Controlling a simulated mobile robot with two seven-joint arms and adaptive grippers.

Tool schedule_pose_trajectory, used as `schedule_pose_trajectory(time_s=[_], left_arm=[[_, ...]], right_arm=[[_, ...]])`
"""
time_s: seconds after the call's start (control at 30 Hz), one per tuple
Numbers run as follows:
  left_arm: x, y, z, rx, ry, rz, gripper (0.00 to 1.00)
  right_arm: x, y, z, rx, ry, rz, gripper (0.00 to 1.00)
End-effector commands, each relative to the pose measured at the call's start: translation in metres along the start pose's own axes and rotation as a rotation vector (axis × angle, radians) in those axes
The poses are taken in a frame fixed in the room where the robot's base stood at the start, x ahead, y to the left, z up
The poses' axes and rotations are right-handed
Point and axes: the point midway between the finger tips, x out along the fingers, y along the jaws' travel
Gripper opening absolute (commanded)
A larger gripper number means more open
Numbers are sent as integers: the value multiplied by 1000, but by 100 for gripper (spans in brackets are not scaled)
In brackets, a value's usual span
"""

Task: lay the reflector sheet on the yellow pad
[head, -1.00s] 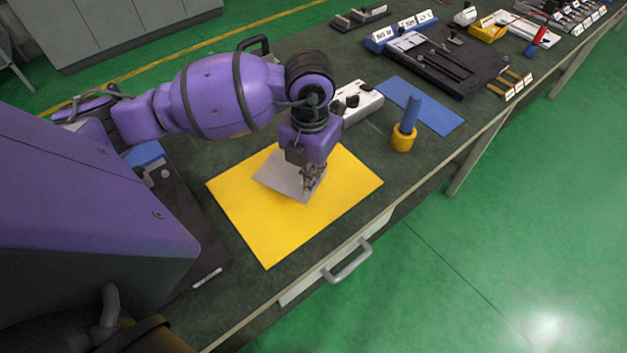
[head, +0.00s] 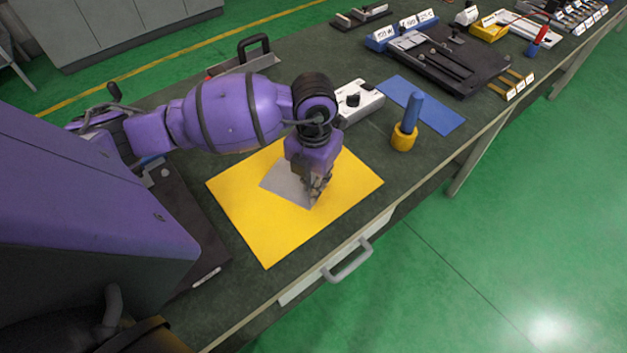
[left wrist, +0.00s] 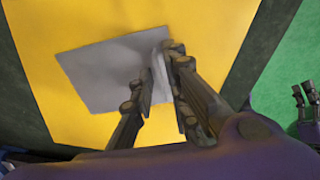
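The reflector sheet (head: 283,183) is a thin grey sheet over the middle of the yellow pad (head: 260,235). It looks nearly flat and close to the pad; whether all of it touches cannot be told. In the left wrist view the sheet (left wrist: 100,73) has a raised lip along its right side. My left gripper (head: 317,192) points down at the sheet's right side. In the left wrist view its fingers (left wrist: 160,78) stand on both sides of the lip, closed on it. My right gripper (left wrist: 303,95) shows small at the right edge over the floor, fingers apart and empty.
A yellow holder with a blue cylinder (head: 410,115) stands right of the pad. A white box with dark knobs (head: 358,101) and a blue mat (head: 425,104) lie behind. A drawer handle (head: 348,262) juts from the table front. The pad around the sheet is clear.

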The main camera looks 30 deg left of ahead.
Motion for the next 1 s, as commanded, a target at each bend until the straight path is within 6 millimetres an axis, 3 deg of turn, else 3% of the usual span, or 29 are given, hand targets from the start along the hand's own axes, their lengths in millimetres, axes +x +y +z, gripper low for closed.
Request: schedule_pose_trajectory(time_s=[0.3, 0.47, 0.8, 1.0], left_arm=[[-1, 0, 0, 0, -1, 0, 23], [-13, 0, 1, -1, -4, 1, 23], [-84, 0, 2, 1, -5, 1, 23], [-114, 0, 1, 0, -2, 0, 23]], right_arm=[[0, -2, -3, 5, 6, -1, 0], [0, -2, -5, 2, 8, -2, 0], [-1, 0, -5, -10, 5, -5, 0], [-1, 0, -5, -10, 4, -5, 0]])
